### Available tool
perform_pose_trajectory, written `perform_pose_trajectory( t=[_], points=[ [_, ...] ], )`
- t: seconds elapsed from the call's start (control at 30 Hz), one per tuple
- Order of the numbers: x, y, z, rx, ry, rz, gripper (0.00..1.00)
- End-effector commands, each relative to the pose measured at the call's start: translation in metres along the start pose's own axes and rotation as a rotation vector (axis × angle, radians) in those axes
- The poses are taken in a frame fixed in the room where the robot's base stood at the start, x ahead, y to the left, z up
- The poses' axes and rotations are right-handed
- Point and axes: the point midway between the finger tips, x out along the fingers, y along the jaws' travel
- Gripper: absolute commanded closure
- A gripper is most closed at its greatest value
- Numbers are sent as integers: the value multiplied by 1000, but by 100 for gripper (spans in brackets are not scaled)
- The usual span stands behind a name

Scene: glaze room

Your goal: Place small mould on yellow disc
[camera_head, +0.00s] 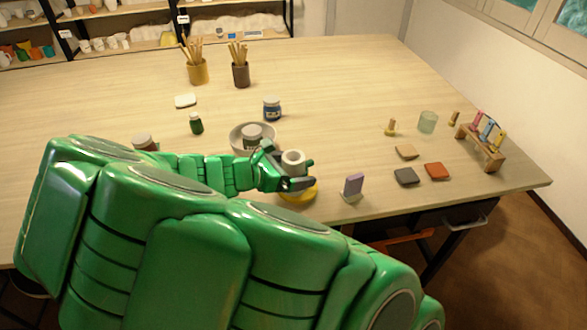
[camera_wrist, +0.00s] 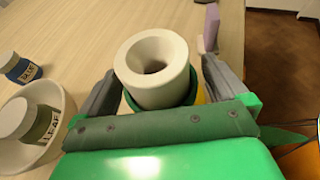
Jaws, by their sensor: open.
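The small mould (camera_head: 293,158) is a short off-white cylinder with a round hole in its top. It stands upright between the fingers of my gripper (camera_head: 288,168). In the wrist view the mould (camera_wrist: 153,71) sits between the two grey fingers (camera_wrist: 158,78), which are apart, with a gap showing on its right side. The yellow disc (camera_head: 301,194) lies on the table below the mould and gripper, mostly hidden by them. A dark green edge (camera_wrist: 192,86) shows around the mould's lower part. I cannot tell whether the mould's base touches the disc.
A white bowl (camera_head: 236,133) holding a jar labelled LEAF (camera_wrist: 43,124) stands close left of my gripper. Tiles (camera_head: 405,176) lie further right.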

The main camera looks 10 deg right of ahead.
Motion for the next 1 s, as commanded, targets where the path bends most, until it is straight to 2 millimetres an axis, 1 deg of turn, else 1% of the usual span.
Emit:
perform_pose_trajectory(
  t=[0.07,0.17,0.27,0.5,0.7,0.83,1.0],
  points=[
    [-1,0,2,1,0,0,0],
    [-12,1,2,0,0,2,0],
    [-26,1,1,1,3,5,0],
    [-69,1,1,0,2,5,0],
    [-101,1,1,0,3,5,0],
    [-114,1,2,0,0,2,0],
    [-120,0,2,0,1,1,0]
  ],
)
